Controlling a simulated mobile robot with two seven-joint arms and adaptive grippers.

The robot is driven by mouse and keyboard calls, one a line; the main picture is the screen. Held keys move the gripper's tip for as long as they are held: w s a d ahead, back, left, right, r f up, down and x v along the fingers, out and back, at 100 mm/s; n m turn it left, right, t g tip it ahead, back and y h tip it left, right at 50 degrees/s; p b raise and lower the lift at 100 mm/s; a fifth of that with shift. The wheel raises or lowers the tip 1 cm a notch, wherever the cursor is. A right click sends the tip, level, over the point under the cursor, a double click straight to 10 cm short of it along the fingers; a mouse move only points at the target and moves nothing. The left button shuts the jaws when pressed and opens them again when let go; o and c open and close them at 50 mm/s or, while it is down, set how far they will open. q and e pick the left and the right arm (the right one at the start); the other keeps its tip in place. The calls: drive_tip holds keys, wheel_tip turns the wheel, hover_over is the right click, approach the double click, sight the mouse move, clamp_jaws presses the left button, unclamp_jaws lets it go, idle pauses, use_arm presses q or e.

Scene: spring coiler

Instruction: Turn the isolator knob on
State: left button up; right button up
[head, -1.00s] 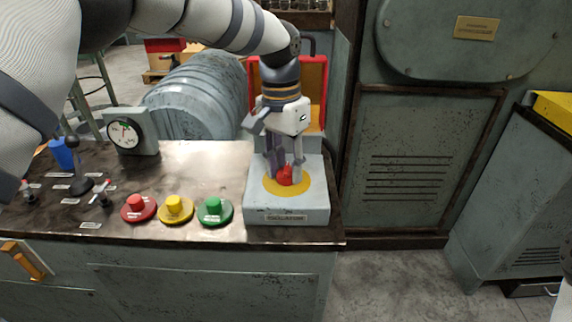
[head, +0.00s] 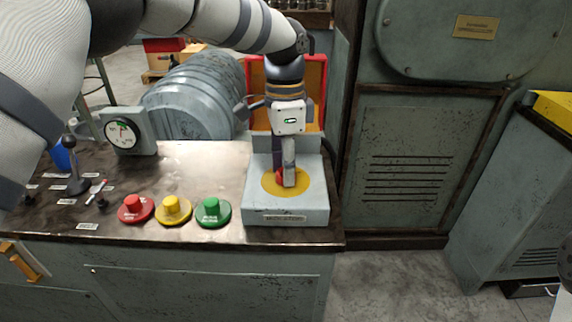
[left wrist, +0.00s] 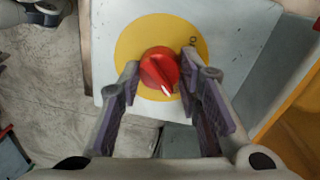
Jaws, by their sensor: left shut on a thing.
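The isolator knob (left wrist: 160,70) is red with a white pointer mark. It sits on a yellow disc (left wrist: 128,42) on a pale grey box. In the left wrist view its pointer is toward the lower right, and a dark mark is partly visible on the disc's upper right. In the head view the knob (head: 279,176) is mostly hidden by my fingers. My left gripper (head: 288,181) points down over the isolator box (head: 260,208). Its two fingers (left wrist: 160,66) are on either side of the knob, shut on it.
Red (head: 135,208), yellow (head: 173,210) and green (head: 212,211) buttons stand on the bench left of the box. A round gauge (head: 123,132) and a black-knobbed lever (head: 75,175) are further left. A raised red panel (head: 315,80) stands behind the box.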

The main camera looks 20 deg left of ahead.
use_arm(q)
drive_tip(key=shift+f, duration=0.1)
idle(0.5)
drive_tip(key=o, duration=1.1)
drive_tip(key=shift+o, duration=0.2)
